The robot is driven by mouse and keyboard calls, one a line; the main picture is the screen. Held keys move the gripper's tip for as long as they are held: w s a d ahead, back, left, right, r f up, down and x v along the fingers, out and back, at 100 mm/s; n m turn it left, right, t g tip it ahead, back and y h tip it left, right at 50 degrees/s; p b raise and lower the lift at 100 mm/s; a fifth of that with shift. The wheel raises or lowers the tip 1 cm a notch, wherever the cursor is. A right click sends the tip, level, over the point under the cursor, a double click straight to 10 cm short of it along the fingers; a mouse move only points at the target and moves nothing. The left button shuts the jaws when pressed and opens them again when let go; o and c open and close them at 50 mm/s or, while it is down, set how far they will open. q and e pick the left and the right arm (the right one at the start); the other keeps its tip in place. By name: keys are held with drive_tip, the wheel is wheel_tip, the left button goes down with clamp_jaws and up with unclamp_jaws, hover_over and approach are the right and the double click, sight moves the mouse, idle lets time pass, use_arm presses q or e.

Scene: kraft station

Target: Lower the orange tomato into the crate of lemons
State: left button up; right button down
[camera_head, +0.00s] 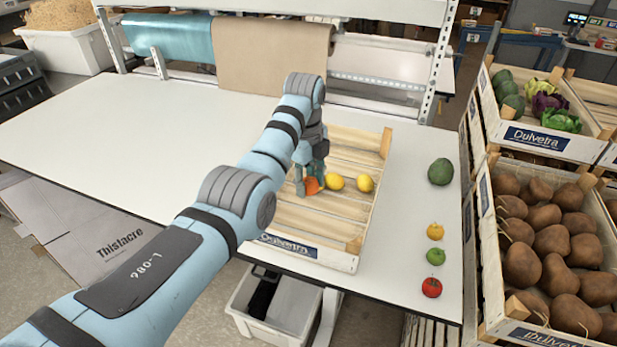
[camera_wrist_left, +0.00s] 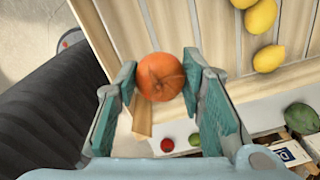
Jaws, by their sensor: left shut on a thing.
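The orange tomato (camera_head: 312,186) is between the fingers of my left gripper (camera_head: 309,178), left of the lemons in the head view. In the left wrist view the gripper (camera_wrist_left: 160,82) is shut on the tomato (camera_wrist_left: 160,77), with a finger on each side. The slatted wooden crate (camera_head: 335,262) lies beneath it on the table. Two lemons show in the head view, one left (camera_head: 335,182) and one right (camera_head: 365,184). In the left wrist view lemons (camera_wrist_left: 268,58) lie on the slats. I cannot tell whether the tomato touches the slats. My right gripper is not in view.
Right of the crate on the white table (camera_head: 400,215) stand a dark green fruit (camera_head: 440,171), a yellow fruit (camera_head: 435,231), a green one (camera_head: 436,256) and a red tomato (camera_head: 431,287). Produce crates (camera_head: 535,139) stand farther right. The table's left side is clear.

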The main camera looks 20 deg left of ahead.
use_arm(q)
drive_tip(key=shift+f, duration=2.3)
drive_tip(key=b, duration=0.4)
hover_over(308, 231)
drive_tip(key=shift+f, duration=2.95)
drive_tip(key=shift+f+b, duration=1.7)
drive_tip(key=shift+f, duration=0.75)
drive_tip(key=o, duration=1.1)
drive_tip(key=shift+o, duration=0.2)
